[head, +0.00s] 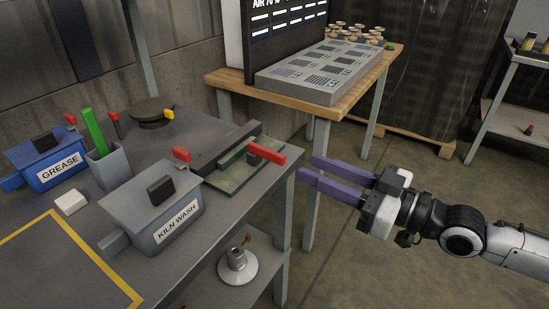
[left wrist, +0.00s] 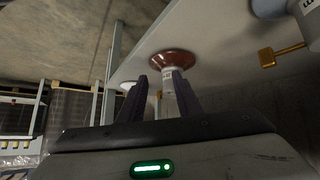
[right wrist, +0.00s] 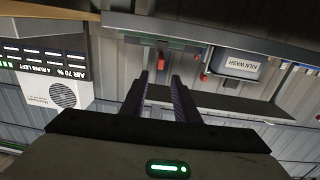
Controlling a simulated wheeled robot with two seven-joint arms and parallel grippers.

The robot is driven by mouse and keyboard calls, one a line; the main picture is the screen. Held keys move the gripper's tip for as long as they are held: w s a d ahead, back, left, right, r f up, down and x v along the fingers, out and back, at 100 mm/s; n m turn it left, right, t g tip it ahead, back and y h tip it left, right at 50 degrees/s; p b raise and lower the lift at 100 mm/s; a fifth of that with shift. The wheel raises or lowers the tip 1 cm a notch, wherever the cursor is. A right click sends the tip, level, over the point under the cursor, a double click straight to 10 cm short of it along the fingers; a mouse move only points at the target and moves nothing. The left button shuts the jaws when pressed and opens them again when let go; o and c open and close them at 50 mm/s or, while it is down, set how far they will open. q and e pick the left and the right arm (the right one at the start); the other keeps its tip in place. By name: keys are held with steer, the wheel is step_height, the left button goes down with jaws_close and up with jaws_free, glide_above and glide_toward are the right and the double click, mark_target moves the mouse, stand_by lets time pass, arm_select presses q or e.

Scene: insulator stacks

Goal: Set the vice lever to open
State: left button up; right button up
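A kiln wash box (head: 150,208), grease box (head: 45,160), cup with a green stick (head: 110,168) and dark turntable (head: 152,112) stand on the bench. A wooden table (head: 335,115) with a grey panel is behind. Floor is clear around the right gripper.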

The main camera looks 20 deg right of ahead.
mark_target(284, 157)
steer(key=x, duration=1)
steer(key=shift+f, duration=0.1)
jaws_close()
